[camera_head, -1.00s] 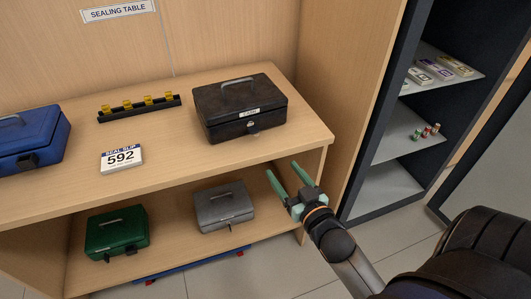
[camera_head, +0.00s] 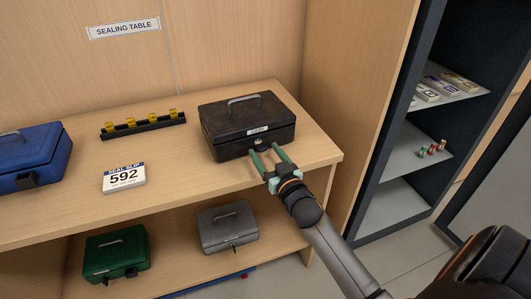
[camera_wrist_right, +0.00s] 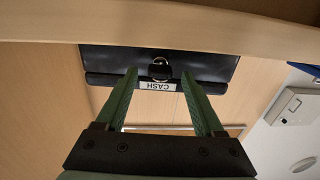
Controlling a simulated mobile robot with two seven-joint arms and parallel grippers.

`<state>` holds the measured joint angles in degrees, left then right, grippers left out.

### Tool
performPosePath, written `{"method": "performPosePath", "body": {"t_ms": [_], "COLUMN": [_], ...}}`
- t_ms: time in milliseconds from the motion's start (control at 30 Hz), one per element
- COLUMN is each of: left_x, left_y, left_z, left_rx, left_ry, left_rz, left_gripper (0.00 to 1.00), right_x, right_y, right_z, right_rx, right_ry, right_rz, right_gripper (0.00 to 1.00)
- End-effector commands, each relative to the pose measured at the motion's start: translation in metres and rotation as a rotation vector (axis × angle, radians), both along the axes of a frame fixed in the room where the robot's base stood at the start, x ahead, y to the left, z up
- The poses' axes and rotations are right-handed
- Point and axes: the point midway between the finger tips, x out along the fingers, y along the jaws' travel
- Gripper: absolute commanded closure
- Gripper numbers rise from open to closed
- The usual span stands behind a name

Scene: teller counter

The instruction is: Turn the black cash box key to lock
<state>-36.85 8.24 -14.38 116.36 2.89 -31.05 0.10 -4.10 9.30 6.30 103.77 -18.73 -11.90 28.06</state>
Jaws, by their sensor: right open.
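The black cash box (camera_head: 246,124) stands closed on the right part of the sealing table, its handle on the lid and a label on its front. Its key (camera_head: 258,142) sits in the lock at the front, below the label. In the right wrist view the box (camera_wrist_right: 205,64) appears upside down, with the key (camera_wrist_right: 160,68) between the fingertips. My right gripper (camera_head: 268,152) is open in front of the lock, its green fingers on either side of the key; it also shows in the wrist view (camera_wrist_right: 160,76). I cannot tell whether they touch it. My left gripper is not in view.
A blue box (camera_head: 30,158) and a seal slip card (camera_head: 124,177) lie to the left, with a black rack of yellow pieces (camera_head: 143,125) behind. Green (camera_head: 116,254) and grey (camera_head: 228,228) boxes stand on the lower shelf. A dark shelf unit (camera_head: 392,190) stands right.

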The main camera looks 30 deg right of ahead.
Motion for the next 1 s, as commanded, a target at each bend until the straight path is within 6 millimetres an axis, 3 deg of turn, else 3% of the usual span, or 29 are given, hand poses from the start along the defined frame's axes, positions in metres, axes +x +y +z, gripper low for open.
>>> {"method": "performPosePath", "body": {"t_ms": [400,1000], "left_x": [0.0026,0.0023], "left_y": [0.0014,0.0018], "left_z": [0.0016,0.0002], "left_rx": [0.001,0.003], "left_ry": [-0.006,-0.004], "left_rz": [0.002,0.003], "left_gripper": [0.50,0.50], "right_x": [0.0067,0.0064], "right_y": [-0.0011,-0.0010], "right_z": [-0.0001,-0.0002], "right_rx": [0.000,0.000], "right_ry": [0.001,0.001], "right_rz": [0.000,0.000], "right_gripper": [0.31,0.99]}}
